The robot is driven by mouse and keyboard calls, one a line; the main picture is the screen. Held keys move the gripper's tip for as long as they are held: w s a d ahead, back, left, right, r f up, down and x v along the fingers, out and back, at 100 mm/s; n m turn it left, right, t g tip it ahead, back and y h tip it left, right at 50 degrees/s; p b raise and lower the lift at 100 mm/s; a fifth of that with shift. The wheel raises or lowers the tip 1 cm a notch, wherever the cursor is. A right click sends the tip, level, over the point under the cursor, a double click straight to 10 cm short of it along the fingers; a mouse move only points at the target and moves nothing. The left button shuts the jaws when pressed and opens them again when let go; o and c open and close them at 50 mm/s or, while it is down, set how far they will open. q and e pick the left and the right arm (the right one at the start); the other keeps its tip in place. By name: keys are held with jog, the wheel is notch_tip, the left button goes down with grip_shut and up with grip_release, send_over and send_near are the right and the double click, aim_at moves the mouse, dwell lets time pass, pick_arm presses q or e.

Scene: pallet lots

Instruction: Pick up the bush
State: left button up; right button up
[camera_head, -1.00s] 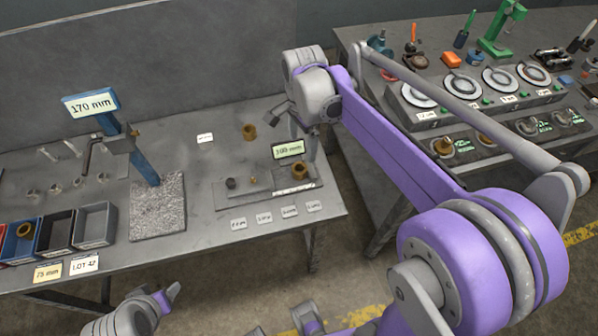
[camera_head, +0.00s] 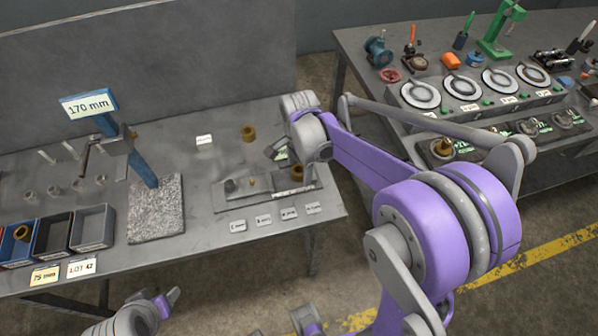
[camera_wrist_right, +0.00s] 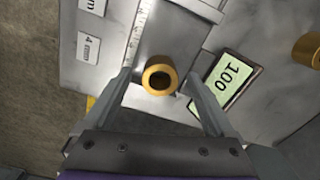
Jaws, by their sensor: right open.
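A brass bush (camera_head: 297,173) stands on the grey gauge plate at the right end of the left bench, partly hidden by my right wrist. In the right wrist view the bush (camera_wrist_right: 158,79) is a hollow ring seen from above. My right gripper (camera_wrist_right: 161,77) is open, with one finger on each side of the bush and gaps between. Its fingers are mostly hidden in the head view. My left gripper (camera_head: 168,299) is low at the left, in front of the bench; its jaw state is unclear.
Another brass bush (camera_head: 248,132) stands farther back, and one more (camera_head: 21,233) is in the blue bin. A small display (camera_wrist_right: 228,77) reading 100 stands right beside my right finger. A blue stand (camera_head: 140,160) and a granite plate (camera_head: 156,222) are to the left.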

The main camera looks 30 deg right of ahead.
grip_shut()
dwell(0.3)
